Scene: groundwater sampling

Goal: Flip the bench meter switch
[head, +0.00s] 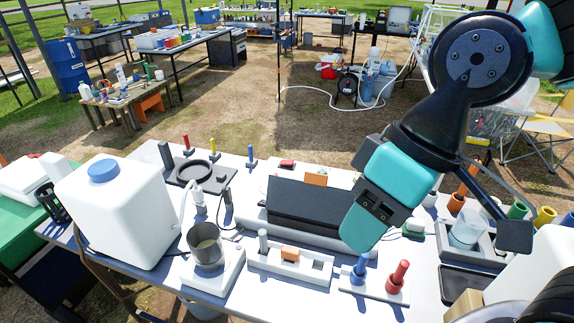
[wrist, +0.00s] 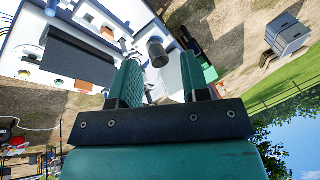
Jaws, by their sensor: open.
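My gripper (head: 366,222) hangs over the right part of the white bench in the head view. In the wrist view my gripper (wrist: 160,72) shows two teal fingers apart, with nothing between them. A wide, dark, sloped-top unit (head: 308,203) stands mid-bench, left of my gripper, and may be the bench meter; it also shows in the wrist view (wrist: 72,57). I cannot make out its switch for certain. A white slotted block (head: 320,272) with an orange piece (head: 290,253) and a grey upright peg (head: 263,240) sits in front of the dark unit.
A grey cup (head: 205,243) stands on a white base, left of the slotted block. A large white container (head: 118,215) fills the bench's left end. Blue (head: 360,268) and red (head: 398,276) handled pieces stand close below my gripper. A beaker (head: 466,232) sits at right.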

